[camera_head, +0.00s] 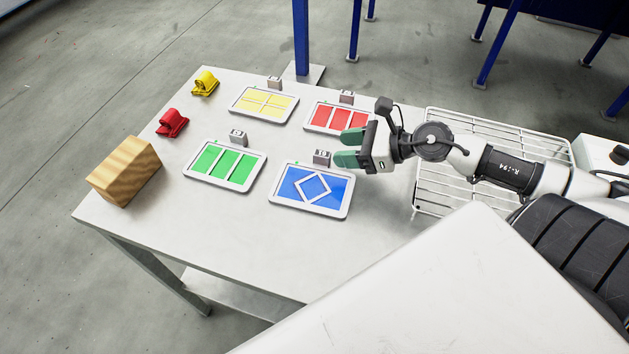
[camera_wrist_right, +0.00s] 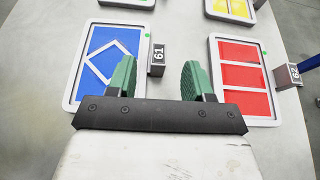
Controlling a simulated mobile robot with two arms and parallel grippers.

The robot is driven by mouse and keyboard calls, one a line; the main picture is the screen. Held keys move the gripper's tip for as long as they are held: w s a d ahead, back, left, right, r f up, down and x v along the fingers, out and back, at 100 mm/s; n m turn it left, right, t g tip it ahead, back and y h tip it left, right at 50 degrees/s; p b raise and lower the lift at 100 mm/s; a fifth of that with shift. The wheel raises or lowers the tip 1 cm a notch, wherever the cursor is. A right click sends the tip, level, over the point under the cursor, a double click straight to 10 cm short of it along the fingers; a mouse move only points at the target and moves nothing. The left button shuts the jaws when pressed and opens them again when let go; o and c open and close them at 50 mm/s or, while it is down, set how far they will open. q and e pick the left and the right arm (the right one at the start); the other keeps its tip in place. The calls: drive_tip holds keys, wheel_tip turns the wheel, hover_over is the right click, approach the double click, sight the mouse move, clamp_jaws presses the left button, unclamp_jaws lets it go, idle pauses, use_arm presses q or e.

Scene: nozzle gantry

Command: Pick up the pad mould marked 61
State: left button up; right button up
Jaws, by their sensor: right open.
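The pad mould marked 61 is a white-rimmed tray with a blue face and a white diamond outline (camera_head: 292,198); it also shows at the left of the right wrist view (camera_wrist_right: 93,73). A small grey block reading 61 (camera_wrist_right: 156,60) stands at its edge and appears in the head view too (camera_head: 321,157). My right gripper (camera_head: 350,147) is open and empty, its green fingers above the table between the blue mould and the red one. In the wrist view the fingers (camera_wrist_right: 160,80) point forward, the left one overlapping the blue mould's right edge. My left gripper is out of view.
A red mould (camera_head: 328,118) with a block reading 62 (camera_wrist_right: 288,75), a yellow mould (camera_head: 264,106) and a green mould (camera_head: 228,165) lie nearby. A wooden block (camera_head: 125,170), red and yellow clips, and a wire rack (camera_head: 440,190) are on the table.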

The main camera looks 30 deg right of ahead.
sight(323, 153)
drive_tip(key=shift+f+p+x, duration=0.2)
drive_tip(key=shift+p+x, duration=0.15)
drive_tip(key=shift+x, duration=0.9)
drive_tip(key=shift+f+p+x, duration=0.15)
drive_tip(key=shift+p+x, duration=0.15)
drive_tip(key=shift+x, duration=1)
drive_tip(key=shift+s+d, duration=0.1)
clamp_jaws()
